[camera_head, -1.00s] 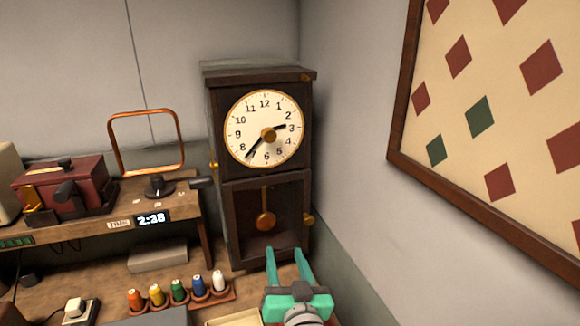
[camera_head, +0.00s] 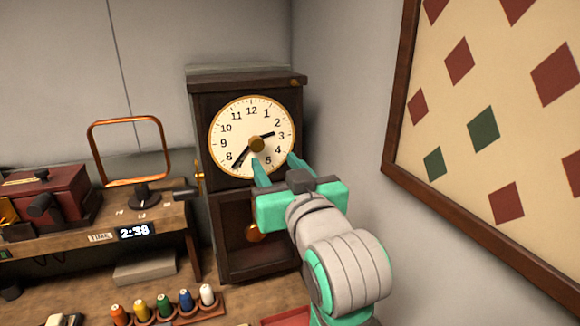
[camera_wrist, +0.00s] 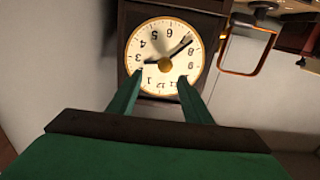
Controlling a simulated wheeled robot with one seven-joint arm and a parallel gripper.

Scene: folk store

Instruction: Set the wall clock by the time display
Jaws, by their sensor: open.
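The wall clock (camera_head: 240,115) is a dark wooden cabinet with a round white face, brass centre knob (camera_head: 256,144) and pendulum. Its short hand points between 2 and 3, its long hand between 7 and 8. The time display (camera_head: 136,232), on the shelf edge at left, reads 2:38. My gripper (camera_head: 274,158) is open and empty, its two teal fingers raised before the lower face. In the wrist view the face is upside down, the knob (camera_wrist: 165,66) appears between the fingertips (camera_wrist: 161,75), and I cannot tell whether they touch anything.
A copper-framed stand (camera_head: 140,183) and a red machine (camera_head: 50,200) are on the shelf at left. Several coloured thread spools (camera_head: 164,305) stand on the bench below. A wall with a framed diamond-pattern panel (camera_head: 395,150) is close on the right.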

